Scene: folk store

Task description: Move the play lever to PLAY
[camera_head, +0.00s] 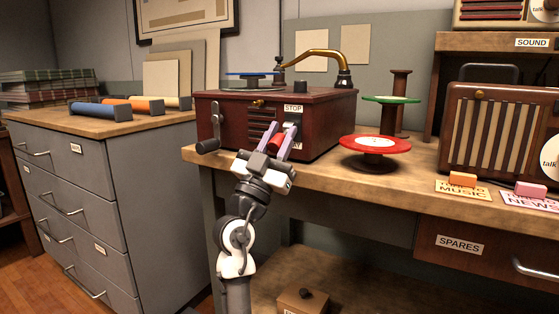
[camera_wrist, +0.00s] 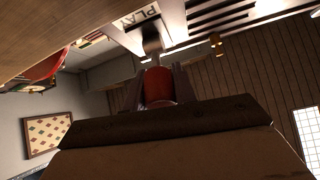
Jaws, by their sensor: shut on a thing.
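The dark red wooden phonograph box (camera_head: 325,112) stands on the wooden counter, with a STOP label (camera_head: 293,108) high on its front. Its play lever has a red grip (camera_head: 277,143), which also shows in the wrist view (camera_wrist: 157,87) on a grey shank. A PLAY label (camera_wrist: 137,18) lies close by the shank's base in the wrist view; in the head view my gripper hides that area. My gripper (camera_head: 279,138) is shut on the red grip, one finger on each side, in front of the box. The lever's exact position is partly hidden.
A brass tone arm (camera_head: 320,55) rises above the box. A radio (camera_head: 500,130) stands further right.

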